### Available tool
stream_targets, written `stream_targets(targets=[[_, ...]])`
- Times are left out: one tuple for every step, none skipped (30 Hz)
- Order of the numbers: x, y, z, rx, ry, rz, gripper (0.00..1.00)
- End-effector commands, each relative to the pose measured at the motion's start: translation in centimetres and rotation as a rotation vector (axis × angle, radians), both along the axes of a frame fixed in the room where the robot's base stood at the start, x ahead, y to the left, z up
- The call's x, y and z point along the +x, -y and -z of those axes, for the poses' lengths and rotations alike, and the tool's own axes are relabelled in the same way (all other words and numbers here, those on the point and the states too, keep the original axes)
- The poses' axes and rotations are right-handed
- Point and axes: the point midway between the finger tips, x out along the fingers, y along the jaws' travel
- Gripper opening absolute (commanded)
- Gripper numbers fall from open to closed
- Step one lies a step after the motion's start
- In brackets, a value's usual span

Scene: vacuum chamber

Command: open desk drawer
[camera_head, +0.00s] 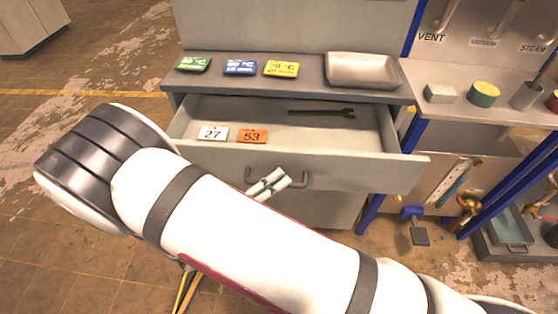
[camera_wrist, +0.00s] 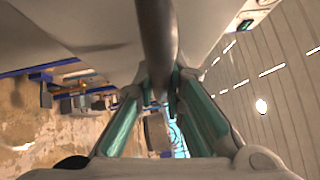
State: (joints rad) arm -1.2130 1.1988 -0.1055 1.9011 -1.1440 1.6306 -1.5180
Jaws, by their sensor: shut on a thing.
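The grey desk drawer (camera_head: 350,172) is pulled out, and its inside shows in the head view. Its dark handle (camera_head: 303,180) is on the front panel. My gripper (camera_head: 268,184) is at the left-middle part of this handle, its white fingers partly hidden by my arm. In the wrist view the handle (camera_wrist: 156,40) runs as a dark bar between the fingers of my gripper (camera_wrist: 163,88), which is shut on it. Inside the drawer lie a white tag 27 (camera_head: 213,133), an orange tag 53 (camera_head: 252,136) and a dark wrench (camera_head: 322,112).
The grey desk top (camera_head: 225,84) holds green (camera_head: 192,64), blue (camera_head: 240,67) and yellow (camera_head: 281,68) labels and a metal tray (camera_head: 362,70). To the right is a blue-framed bench (camera_head: 470,108) with small items. Worn brown floor lies left of the desk.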

Motion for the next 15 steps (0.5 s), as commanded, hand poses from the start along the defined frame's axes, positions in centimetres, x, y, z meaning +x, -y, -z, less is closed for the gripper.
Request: stream_targets(targets=[[-1.1, -0.1, 0.0, 0.002, -0.004, -0.003, 0.0], [-1.6, -0.1, 0.0, 0.002, -0.003, -0.003, 0.0], [-2.3, -0.1, 0.0, 0.003, -0.003, -0.002, 0.0], [-2.7, -0.2, 0.0, 0.003, -0.003, -0.002, 0.0], [-3.1, -0.2, 0.0, 0.002, -0.003, -0.003, 0.0], [-3.6, -0.2, 0.0, 0.004, -0.003, -0.003, 0.0], [-3.9, -0.2, 0.0, 0.003, -0.002, -0.003, 0.0], [-4.2, -0.2, 0.1, 0.003, -0.002, -0.002, 0.0], [-4.6, -0.2, 0.1, 0.003, -0.002, -0.002, 0.0], [-4.8, -0.2, 0.1, 0.003, -0.002, -0.002, 0.0], [-4.9, -0.2, 0.1, 0.003, -0.002, -0.002, 0.0], [-5.1, -0.2, 0.1, 0.003, -0.002, -0.002, 0.0], [-5.3, -0.2, 0.1, 0.004, -0.003, -0.002, 0.0], [-5.4, -0.2, 0.1, 0.005, -0.002, -0.002, 0.0], [-5.5, -0.2, 0.1, 0.005, -0.002, -0.002, 0.0]])
